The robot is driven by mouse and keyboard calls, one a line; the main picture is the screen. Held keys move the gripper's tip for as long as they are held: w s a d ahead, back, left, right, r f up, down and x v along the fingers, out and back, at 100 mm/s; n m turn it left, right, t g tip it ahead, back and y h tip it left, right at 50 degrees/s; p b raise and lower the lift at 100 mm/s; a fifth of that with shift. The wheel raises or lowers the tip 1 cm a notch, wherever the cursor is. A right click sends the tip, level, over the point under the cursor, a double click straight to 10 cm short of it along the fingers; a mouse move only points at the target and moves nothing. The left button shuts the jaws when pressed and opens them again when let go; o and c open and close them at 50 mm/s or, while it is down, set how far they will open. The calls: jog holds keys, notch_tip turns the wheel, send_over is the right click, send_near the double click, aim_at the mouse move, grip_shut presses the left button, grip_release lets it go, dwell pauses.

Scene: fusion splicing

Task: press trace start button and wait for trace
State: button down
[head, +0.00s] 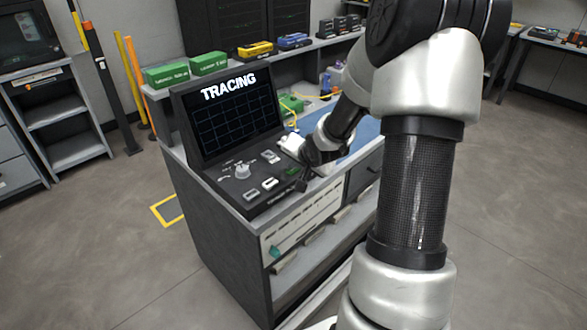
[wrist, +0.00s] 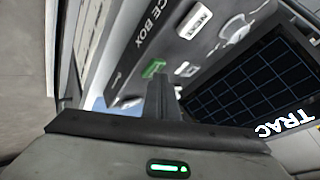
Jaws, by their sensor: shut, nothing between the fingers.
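A dark tester console stands on a bench, and its screen (head: 230,115) reads "TRACING" above an empty grid. Part of the same screen (wrist: 260,80) shows rotated in the wrist view. The sloped panel carries a white knob (head: 243,172), several pale buttons and a green button (head: 292,171), which also shows in the wrist view (wrist: 153,68). My gripper (head: 302,184) is shut and empty, low over the panel's right edge. In the wrist view its fingers (wrist: 162,90) point at the panel close beside the green button. I cannot tell whether they touch it.
Green boxes (head: 167,75) and yellow and blue trays stand on the shelf behind. A blue mat (head: 363,131) lies right of the console, partly behind my arm. A shelf rack (head: 65,110) is at left. Floor is open in front.

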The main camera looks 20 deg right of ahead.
aim_at(295, 172)
jog(key=shift+r, duration=0.1)
jog(key=shift+r+p, duration=0.75)
jog(key=shift+p, duration=0.25)
notch_tip(295, 172, up, 5)
jog(key=p, duration=0.5)
jog(key=shift+r, duration=0.1)
dwell(0.5)
